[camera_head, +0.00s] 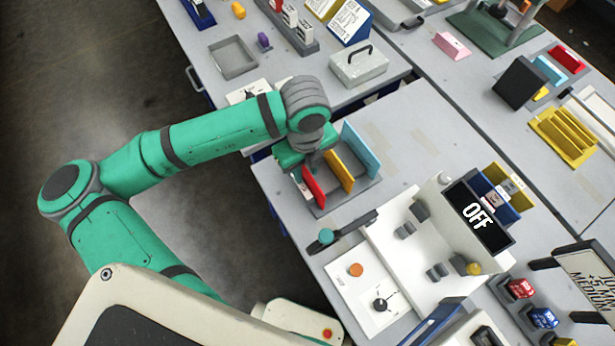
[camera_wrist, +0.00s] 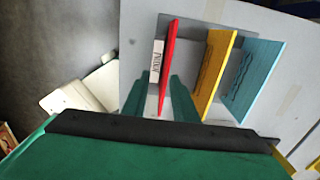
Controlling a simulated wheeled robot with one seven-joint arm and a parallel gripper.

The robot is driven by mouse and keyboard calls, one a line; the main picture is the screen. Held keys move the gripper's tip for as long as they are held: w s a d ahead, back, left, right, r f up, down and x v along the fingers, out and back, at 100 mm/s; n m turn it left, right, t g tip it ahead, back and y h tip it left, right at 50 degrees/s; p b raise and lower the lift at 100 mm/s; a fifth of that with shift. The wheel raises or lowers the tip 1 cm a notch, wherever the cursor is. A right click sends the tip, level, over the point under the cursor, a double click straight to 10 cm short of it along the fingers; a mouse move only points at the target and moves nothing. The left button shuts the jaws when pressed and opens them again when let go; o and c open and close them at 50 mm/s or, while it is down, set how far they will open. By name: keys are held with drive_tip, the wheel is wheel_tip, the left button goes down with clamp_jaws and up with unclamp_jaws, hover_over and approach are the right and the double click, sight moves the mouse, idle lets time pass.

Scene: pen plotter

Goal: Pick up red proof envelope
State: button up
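The red proof envelope (camera_head: 313,187) stands upright in a grey rack (camera_head: 338,195), left of a yellow and a light blue panel in the head view. In the wrist view the red envelope (camera_wrist: 168,65) shows almost edge-on, with a white label reading "PROOF" (camera_wrist: 156,62) on its left. My gripper (camera_wrist: 160,92) is open, one green finger on each side of the red envelope. A gap shows between the left finger and the envelope; the right finger looks close to it. In the head view my wrist hides most of the gripper (camera_head: 305,160).
The yellow panel (camera_head: 338,170) and light blue panel (camera_head: 361,150) stand close to the right of the red envelope. Bare table (camera_head: 420,130) lies behind.

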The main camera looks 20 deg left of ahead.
sight(308, 175)
drive_tip(key=f, duration=0.2)
drive_tip(key=w+f, duration=0.1)
drive_tip(key=f, duration=0.1)
drive_tip(key=shift+w+f, duration=0.1)
drive_tip(key=shift+f, duration=0.5)
clamp_jaws()
